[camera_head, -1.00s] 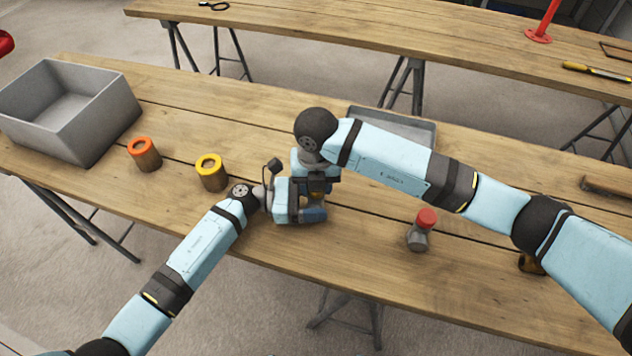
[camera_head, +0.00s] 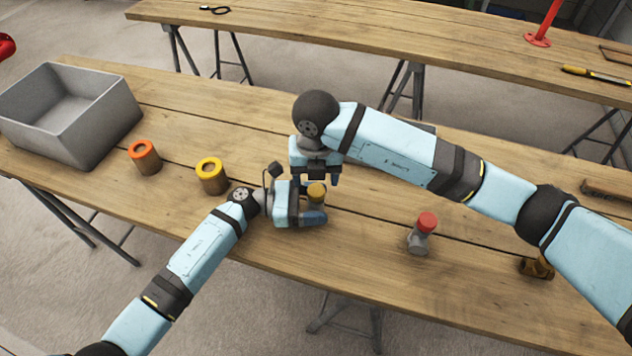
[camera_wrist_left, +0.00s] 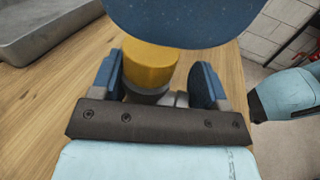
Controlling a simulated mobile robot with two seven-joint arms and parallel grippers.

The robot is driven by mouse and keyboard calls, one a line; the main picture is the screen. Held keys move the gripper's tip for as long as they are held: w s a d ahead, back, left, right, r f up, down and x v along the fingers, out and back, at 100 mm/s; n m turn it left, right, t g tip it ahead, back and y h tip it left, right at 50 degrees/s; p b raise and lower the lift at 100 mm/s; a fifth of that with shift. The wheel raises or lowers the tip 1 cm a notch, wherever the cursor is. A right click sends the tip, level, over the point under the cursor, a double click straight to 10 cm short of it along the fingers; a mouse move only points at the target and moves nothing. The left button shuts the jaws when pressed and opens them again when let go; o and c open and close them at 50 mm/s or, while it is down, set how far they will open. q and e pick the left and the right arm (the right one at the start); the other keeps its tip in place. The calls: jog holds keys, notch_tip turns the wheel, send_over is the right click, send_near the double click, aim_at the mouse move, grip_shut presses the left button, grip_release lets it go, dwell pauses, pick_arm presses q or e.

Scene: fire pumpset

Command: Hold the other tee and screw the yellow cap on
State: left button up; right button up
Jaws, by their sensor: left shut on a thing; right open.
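A grey tee (camera_wrist_left: 150,98) is between the blue fingers of my left gripper (camera_head: 315,204), which is shut on it just above the table. The yellow cap (camera_head: 317,190) sits on top of the tee, and in the left wrist view the cap (camera_wrist_left: 150,65) looks upright on it. Whether its thread is fully seated cannot be told. My right gripper (camera_head: 319,178) is open just above and behind the cap, apart from it in the head view. A large blue finger part covers the top of the left wrist view. A second tee (camera_head: 418,243) with a red cap (camera_head: 427,220) stands to the right.
Brown cylinders with an orange rim (camera_head: 145,158) and a yellow rim (camera_head: 211,177) stand left of my left gripper. A grey bin (camera_head: 110,115) is at the far left. A brass-coloured fitting (camera_head: 538,265) lies at the right, partly behind my right arm.

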jog(key=shift+r, duration=0.1)
jog(key=c, duration=0.3)
jog(key=n, duration=0.4)
jog(key=shift+a+r, duration=0.2)
jog(key=shift+r, duration=0.1)
jog(key=n, duration=0.4)
jog(key=shift+a+r+n, duration=0.25)
jog(key=shift+r+n, duration=0.1)
jog(key=shift+n, duration=0.05)
jog(key=n, duration=0.4)
jog(key=shift+a+r+n, duration=0.15)
jog(key=shift+r+n, duration=0.1)
jog(key=shift+n, duration=0.15)
jog(key=n, duration=0.4)
jog(key=shift+s+r+n, duration=0.1)
jog(key=shift+r+n, duration=0.1)
jog(key=shift+n, duration=0.2)
jog(key=n, duration=0.4)
jog(key=shift+r+n, duration=0.2)
jog(key=shift+n, duration=0.2)
jog(key=n, duration=0.4)
jog(key=shift+r, duration=0.15)
jog(key=n, duration=0.4)
jog(key=shift+d+r+n, duration=0.15)
jog(key=shift+d+n, duration=0.15)
jog(key=shift+d, duration=0.05)
jog(key=n, duration=0.4)
jog(key=shift+d+r+n, duration=0.1)
jog(key=shift+d+n, duration=0.2)
jog(key=shift+n, duration=0.1)
